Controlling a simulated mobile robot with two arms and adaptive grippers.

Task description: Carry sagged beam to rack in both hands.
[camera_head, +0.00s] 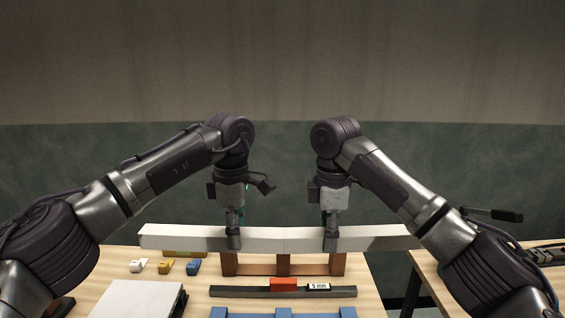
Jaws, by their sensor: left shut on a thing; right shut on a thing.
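The long white beam (285,239) lies crosswise in the head view, with its middle slightly lower than its ends. My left gripper (233,240) is shut on it left of its middle. My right gripper (330,241) is shut on it right of its middle. A brown rack (283,266) with several uprights shows directly below the beam in the picture. The beam hides the tops of the uprights, so I cannot tell whether it touches them. A blue rack-like piece (283,314) is partly visible at the bottom edge.
A dark bar (240,291) with an orange block (284,284) and a "5 mm" block (318,287) lies in front of the brown rack. A white slab (135,300) and small white, yellow and blue blocks (193,267) are at left. Another table (430,270) stands at right, across a gap.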

